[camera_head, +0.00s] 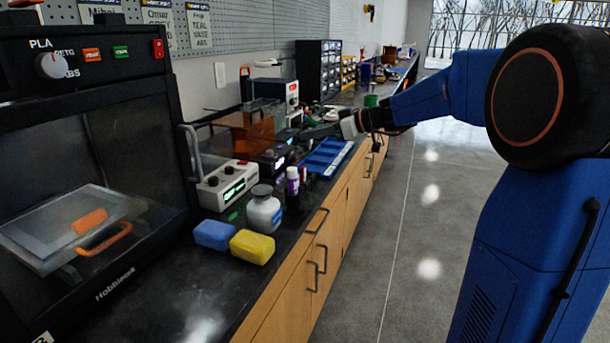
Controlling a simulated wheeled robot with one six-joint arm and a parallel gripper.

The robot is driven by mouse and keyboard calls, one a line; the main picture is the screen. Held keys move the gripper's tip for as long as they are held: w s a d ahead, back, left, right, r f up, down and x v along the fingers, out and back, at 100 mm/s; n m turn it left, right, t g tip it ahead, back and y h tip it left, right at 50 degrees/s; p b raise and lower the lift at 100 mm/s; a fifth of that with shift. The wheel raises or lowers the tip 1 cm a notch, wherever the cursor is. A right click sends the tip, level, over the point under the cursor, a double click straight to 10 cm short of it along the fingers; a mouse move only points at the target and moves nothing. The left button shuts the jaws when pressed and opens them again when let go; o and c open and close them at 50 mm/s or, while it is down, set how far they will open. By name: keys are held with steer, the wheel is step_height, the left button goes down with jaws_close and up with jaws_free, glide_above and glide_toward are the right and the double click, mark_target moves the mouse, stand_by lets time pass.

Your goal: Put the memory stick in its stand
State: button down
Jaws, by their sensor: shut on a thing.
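My gripper (312,133) reaches left over the far part of the counter, beyond the blue tray. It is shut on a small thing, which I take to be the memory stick. At this distance its shape and colour cannot be made out. I cannot pick out the stand with certainty. It may be among the small devices by the gripper, partly hidden by the arm and the things in front.
A blue tray (327,157), a grey device with a green display (228,186), a white bottle (263,210), a blue sponge (214,235) and a yellow sponge (252,247) stand on the dark counter (185,300). A black-framed printer (95,160) fills the left. The floor (400,240) is clear.

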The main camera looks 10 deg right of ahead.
step_height(320, 180, down, 10)
steer(key=shift+a+f, duration=0.15)
stand_by(0.5)
steer(key=c, duration=1.7)
jaws_free()
steer(key=shift+c, duration=0.2)
